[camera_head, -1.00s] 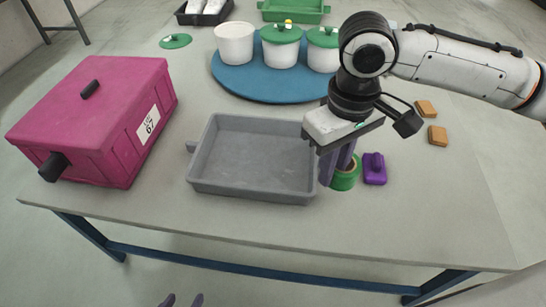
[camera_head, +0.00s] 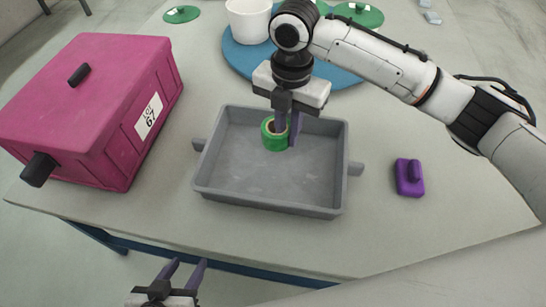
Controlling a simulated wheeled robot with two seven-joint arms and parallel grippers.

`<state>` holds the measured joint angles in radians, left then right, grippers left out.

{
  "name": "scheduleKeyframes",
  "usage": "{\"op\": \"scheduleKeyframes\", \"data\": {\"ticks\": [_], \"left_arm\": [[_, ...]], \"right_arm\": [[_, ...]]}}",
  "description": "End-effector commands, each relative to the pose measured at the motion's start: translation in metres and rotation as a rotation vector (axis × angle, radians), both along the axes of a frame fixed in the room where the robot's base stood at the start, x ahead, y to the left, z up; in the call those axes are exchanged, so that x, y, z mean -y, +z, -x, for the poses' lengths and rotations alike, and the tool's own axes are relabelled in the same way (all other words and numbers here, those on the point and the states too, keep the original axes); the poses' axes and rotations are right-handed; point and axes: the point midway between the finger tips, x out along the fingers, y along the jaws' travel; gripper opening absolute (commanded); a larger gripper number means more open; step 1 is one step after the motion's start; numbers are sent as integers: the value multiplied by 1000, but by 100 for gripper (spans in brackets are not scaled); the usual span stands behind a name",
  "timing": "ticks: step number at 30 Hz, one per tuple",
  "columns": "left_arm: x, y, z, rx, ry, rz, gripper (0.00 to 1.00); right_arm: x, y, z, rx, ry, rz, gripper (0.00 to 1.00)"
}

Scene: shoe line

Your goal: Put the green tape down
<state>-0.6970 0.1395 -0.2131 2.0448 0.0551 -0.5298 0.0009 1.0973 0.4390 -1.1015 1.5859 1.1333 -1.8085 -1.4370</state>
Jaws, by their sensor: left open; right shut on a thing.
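The green tape (camera_head: 274,140) is a short green roll with a tan inner ring. It is seen over the back middle of the grey tray (camera_head: 235,186). My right gripper (camera_head: 287,138) is shut on the roll, with one purple finger in its hole and the other outside its right side. I cannot tell whether the roll touches the tray floor. My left gripper (camera_head: 183,275) is open and empty at the bottom of the picture, off the front edge of the table.
A pink box (camera_head: 75,130) with black handles stands left of the tray. A purple block with a knob (camera_head: 409,178) lies to the right. A blue round board (camera_head: 238,58) with a white cup (camera_head: 249,20) is behind. The tray is otherwise empty.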

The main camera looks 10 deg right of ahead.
Motion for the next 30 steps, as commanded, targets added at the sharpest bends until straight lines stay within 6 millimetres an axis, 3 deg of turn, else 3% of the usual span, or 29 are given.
{"op": "scheduleKeyframes", "data": {"ticks": [5, 23, 30], "left_arm": [[0, -3, 0, 1, 0, 0, 45], [0, -16, 0, 7, 0, 8, 45], [0, -14, 0, 8, 1, 12, 45]], "right_arm": [[-2, -14, 0, -4, 55, 1, 0], [-2, -100, 0, -1, 54, 0, 0], [-2, -103, 0, 1, 55, 1, 0]]}}
